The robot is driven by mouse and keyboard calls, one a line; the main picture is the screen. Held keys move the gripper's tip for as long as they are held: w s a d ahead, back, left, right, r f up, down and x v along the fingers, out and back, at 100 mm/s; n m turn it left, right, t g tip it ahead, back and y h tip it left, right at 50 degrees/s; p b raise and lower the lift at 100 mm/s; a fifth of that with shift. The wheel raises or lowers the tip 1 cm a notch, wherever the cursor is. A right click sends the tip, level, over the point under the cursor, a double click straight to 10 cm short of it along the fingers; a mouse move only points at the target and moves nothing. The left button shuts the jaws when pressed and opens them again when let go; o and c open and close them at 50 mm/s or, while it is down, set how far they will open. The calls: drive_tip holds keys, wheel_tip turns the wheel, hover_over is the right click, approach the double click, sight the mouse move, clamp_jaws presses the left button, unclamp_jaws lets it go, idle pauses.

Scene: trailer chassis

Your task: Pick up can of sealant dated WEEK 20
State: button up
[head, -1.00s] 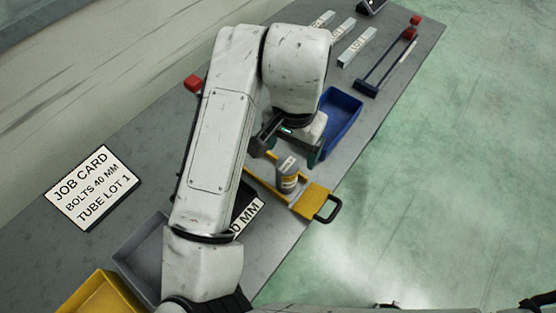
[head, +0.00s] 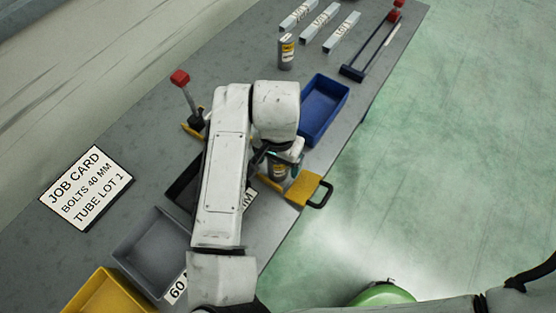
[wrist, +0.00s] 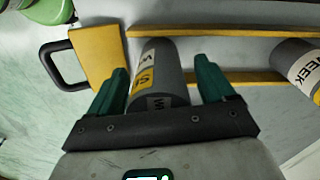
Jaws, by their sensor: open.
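Another can with a yellow label (head: 287,52) stands at the back of the bench.
A yellow-edged holder with a black handle (head: 305,190) is beside the near can. A blue bin (head: 325,108) lies behind my gripper. A grey bin (head: 150,250), a yellow bin (head: 108,295) and a job card (head: 87,188) are at left. Labelled metal tubes (head: 342,33) lie at the back.

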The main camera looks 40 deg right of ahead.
drive_tip(key=shift+c, duration=0.4)
drive_tip(key=c, duration=1.2)
